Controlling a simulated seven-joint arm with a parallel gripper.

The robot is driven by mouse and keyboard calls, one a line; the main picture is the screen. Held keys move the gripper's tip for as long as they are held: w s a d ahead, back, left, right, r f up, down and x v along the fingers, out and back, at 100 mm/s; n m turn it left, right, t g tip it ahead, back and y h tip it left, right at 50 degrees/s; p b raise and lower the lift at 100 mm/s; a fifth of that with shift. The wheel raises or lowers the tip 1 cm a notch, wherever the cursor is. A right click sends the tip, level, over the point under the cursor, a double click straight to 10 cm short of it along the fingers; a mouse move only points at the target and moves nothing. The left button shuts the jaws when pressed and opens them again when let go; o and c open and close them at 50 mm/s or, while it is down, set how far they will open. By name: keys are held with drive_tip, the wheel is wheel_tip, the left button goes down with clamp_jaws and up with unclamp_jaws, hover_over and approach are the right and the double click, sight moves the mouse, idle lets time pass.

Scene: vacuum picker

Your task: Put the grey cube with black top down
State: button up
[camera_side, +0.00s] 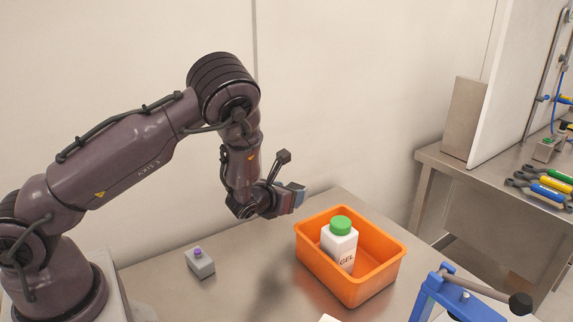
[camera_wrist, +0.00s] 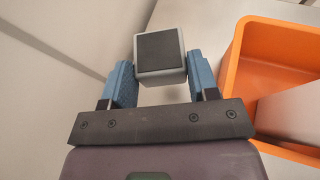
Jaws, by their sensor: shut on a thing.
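The grey cube with black top (camera_wrist: 160,57) is between the two blue fingers of my gripper (camera_wrist: 162,78) in the wrist view. My gripper is shut on it, and its black face shows toward the wrist camera. In the side view my gripper (camera_side: 294,195) is above the steel table (camera_side: 235,255), to the left of the back corner of the orange bin (camera_side: 352,285). The cube is small there and partly hidden by the fingers. In the wrist view the orange bin (camera_wrist: 238,75) lies to the right of the cube, apart from it.
A white bottle with a green lid (camera_side: 340,240) stands in the orange bin. A grey block with a purple knob (camera_side: 200,262) sits on the table to the left. A blue clamp (camera_side: 450,295) is at the front right. Bare table lies between block and bin.

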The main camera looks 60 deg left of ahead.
drive_tip(key=shift+f, duration=3.8)
drive_tip(key=shift+f, duration=0.65)
drive_tip(key=o, duration=1)
